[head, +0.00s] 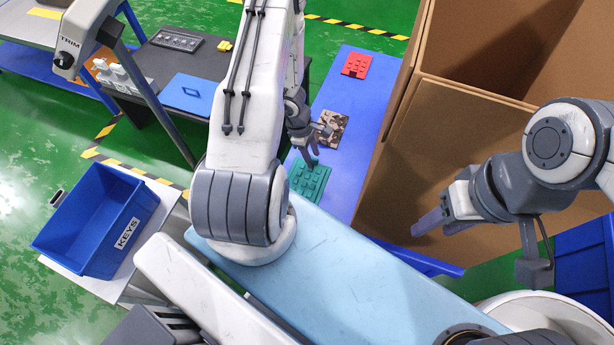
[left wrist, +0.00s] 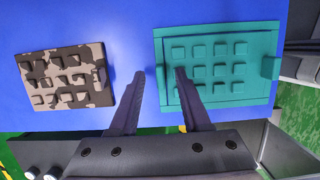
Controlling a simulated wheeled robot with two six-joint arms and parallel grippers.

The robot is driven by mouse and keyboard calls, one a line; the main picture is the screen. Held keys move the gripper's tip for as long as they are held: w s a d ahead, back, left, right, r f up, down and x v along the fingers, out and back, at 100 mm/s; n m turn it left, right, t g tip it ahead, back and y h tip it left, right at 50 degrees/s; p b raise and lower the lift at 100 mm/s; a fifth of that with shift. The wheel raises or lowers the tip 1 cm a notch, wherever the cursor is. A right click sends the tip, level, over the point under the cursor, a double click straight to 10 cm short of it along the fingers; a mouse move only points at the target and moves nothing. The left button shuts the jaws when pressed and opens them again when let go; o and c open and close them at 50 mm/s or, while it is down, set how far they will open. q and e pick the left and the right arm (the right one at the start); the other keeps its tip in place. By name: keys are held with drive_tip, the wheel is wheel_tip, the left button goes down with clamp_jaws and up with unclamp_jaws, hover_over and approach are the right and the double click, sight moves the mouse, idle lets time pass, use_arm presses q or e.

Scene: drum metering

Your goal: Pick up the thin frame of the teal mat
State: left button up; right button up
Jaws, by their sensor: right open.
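The teal mat (head: 310,184) lies on the blue table top, and it also shows in the left wrist view (left wrist: 222,90). It has several raised square keys, a thin frame (left wrist: 215,28) around them and a tab on its right side. My left gripper (head: 311,160) is open above the mat; in the left wrist view its fingertips (left wrist: 160,73) lie either side of the mat's left edge, one over blue table, one over the keys. I cannot tell its height above the frame. My right gripper (head: 436,226) is open and empty, away to the right.
A camouflage mat (left wrist: 63,76) lies left of the teal one in the left wrist view. A red mat (head: 356,65) lies farther back on the blue table (head: 372,100). A large cardboard box (head: 440,130) stands close on the right. A blue KEYS bin (head: 88,215) is at left.

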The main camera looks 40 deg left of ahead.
use_arm(q)
clamp_jaws()
drive_tip(key=shift+r, duration=0.6)
wheel_tip(320, 180, up, 3)
drive_tip(key=shift+f+p, duration=0.15)
drive_tip(key=shift+p, duration=0.4)
drive_tip(key=s+b, duration=0.1)
drive_tip(key=s+r, duration=0.1)
drive_tip(key=s, duration=0.1)
drive_tip(key=s+r+b, duration=0.1)
drive_tip(key=shift+s+a+r+b, duration=0.1)
drive_tip(key=shift+s+r+b, duration=0.15)
drive_tip(key=shift+s+b, duration=0.1)
drive_tip(key=s+r+p, duration=0.3)
drive_tip(key=s+r, duration=0.4)
drive_tip(key=r, duration=0.2)
drive_tip(key=shift+r+p, duration=0.35)
drive_tip(key=shift+p, duration=0.05)
